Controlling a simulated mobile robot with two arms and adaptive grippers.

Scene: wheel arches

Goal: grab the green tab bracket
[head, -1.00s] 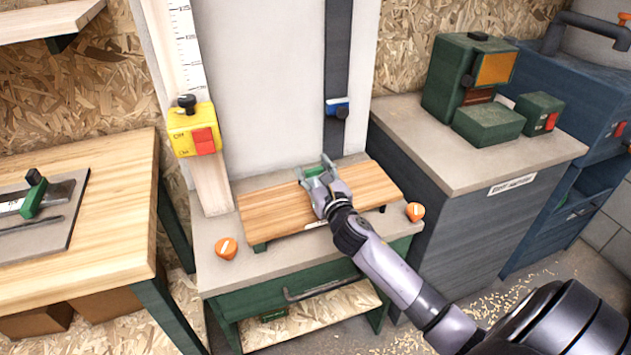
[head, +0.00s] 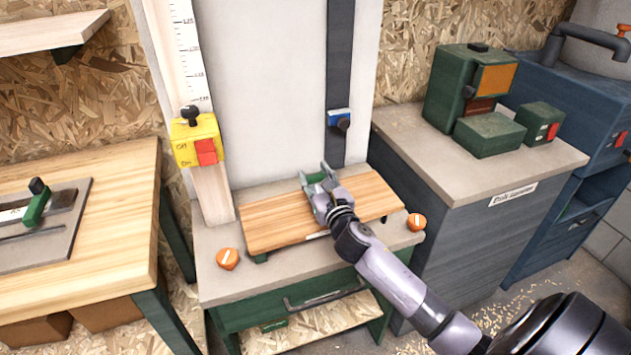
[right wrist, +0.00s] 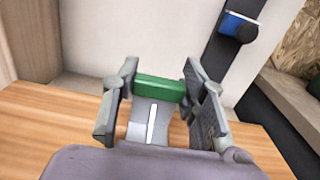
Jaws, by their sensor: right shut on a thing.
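The green tab bracket (right wrist: 160,88) shows in the right wrist view as a green block above a grey part with a white stripe. It sits between the two fingers of my right gripper (right wrist: 158,95), which is shut on it. In the head view my right gripper (head: 315,177) is low over the wooden board (head: 270,218), near its back edge, and mostly hides the bracket. I cannot tell whether the bracket touches the board. My left gripper is not in view.
Orange knobs (head: 228,259) flank the board on the bench. A yellow switch box (head: 196,140) stands behind at left, and a blue clamp (head: 339,119) is on a dark strip at right. A side table at left holds a grey plate (head: 60,235); green machines (head: 470,95) stand at right.

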